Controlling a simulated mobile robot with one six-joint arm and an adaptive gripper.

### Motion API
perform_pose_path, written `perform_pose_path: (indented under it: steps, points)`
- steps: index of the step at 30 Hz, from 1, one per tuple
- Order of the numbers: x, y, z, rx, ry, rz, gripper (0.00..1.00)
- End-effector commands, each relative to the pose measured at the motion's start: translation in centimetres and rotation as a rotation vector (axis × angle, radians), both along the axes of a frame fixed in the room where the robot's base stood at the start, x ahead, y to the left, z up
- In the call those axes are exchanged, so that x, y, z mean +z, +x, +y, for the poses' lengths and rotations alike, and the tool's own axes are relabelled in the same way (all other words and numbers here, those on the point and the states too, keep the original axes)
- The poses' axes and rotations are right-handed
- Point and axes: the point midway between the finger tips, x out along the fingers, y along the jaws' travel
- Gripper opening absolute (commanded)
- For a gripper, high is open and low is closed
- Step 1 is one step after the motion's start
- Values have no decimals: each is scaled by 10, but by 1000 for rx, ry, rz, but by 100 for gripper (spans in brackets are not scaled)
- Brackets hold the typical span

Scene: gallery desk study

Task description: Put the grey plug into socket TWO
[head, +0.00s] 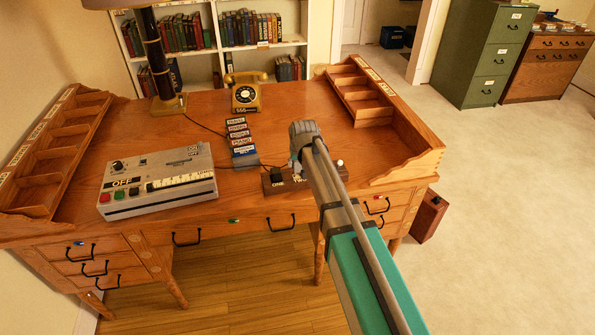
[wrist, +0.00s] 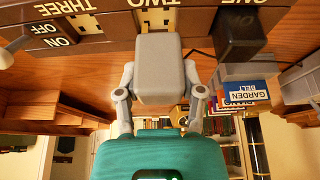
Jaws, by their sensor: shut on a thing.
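The grey plug (wrist: 160,68) is a blocky piece between the two fingers of my gripper (wrist: 160,84), which is shut on it. In the wrist view its far end is lined up with the pale plate of socket TWO (wrist: 157,20) and overlaps its edge. I cannot tell whether it is touching or apart. The dark brown socket strip (head: 311,184) lies near the desk's front edge. In the head view my gripper (head: 297,160) is over the strip's middle and hides most of the plug. Socket THREE (wrist: 73,8) looks empty in the wrist view.
A black plug (head: 277,175) stands in socket ONE, close beside my gripper; it also shows in the wrist view (wrist: 240,36). A white-tipped switch (head: 340,163) is at the strip's other end. A grey control box (head: 157,184), labelled blocks (head: 239,140) and a telephone (head: 246,92) stand left.

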Motion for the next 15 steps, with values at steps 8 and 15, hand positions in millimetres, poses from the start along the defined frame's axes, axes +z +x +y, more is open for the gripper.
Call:
perform_pose_path:
  steps: [8,15]
  points:
    - [-2,2,0,0,0,0,0]
    - [-20,8,0,0,0,0,0]
